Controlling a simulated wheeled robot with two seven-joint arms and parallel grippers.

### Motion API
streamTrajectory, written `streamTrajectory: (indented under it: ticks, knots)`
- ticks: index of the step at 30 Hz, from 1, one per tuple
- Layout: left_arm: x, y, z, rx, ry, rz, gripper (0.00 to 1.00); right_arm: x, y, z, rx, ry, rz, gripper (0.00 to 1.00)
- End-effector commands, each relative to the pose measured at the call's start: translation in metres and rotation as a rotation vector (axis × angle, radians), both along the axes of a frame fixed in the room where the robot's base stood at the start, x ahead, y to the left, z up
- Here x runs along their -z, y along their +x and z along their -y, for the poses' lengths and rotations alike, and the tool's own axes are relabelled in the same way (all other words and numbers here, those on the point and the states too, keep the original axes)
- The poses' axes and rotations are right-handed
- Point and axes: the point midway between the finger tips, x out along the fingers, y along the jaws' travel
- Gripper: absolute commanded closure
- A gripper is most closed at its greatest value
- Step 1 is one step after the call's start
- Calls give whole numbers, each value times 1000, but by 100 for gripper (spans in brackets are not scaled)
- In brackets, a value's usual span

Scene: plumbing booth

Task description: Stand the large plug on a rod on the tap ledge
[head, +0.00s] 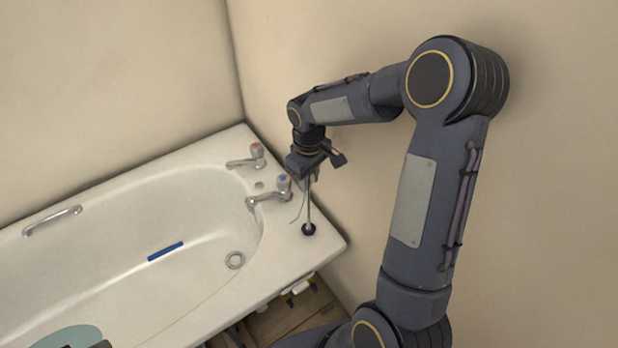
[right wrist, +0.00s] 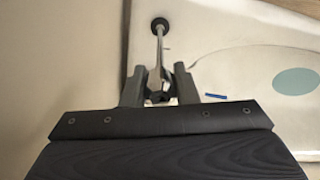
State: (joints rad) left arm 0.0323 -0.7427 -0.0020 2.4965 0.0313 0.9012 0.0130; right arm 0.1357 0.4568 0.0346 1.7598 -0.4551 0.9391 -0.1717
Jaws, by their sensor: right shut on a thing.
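The large plug on a rod (head: 308,229) has a dark round plug at its lower end and a thin metal rod. It is upright in the head view, with the plug at or just above the tap ledge (head: 325,241); I cannot tell if it touches. My right gripper (head: 308,184) is shut on the upper part of the rod. In the right wrist view the rod runs from between the fingers (right wrist: 158,92) to the dark plug (right wrist: 160,25). My left gripper is not in view.
The blue-marked tap (head: 270,191) stands just left of the rod, and the red-marked tap (head: 248,157) is farther back. Walls stand close behind and to the right. The ledge's front corner is clear.

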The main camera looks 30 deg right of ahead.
Motion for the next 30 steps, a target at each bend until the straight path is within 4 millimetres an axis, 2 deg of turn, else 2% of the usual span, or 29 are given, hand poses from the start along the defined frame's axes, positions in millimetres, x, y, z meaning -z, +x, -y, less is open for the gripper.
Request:
streamTrajectory:
  ticks: [11, 12, 16, 25, 30]
  knots:
    - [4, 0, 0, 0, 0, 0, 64, 5, 0, 0, 0, -1, 1, 100]
    - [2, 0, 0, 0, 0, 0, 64, 4, 0, 0, 0, -1, 1, 68]
    - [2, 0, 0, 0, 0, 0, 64, 4, 0, 0, 0, 0, 0, 51]
    - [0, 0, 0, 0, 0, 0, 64, 1, 0, 0, 0, -1, 1, 51]
    - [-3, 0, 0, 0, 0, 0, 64, -17, 1, 0, 1, -1, 5, 51]
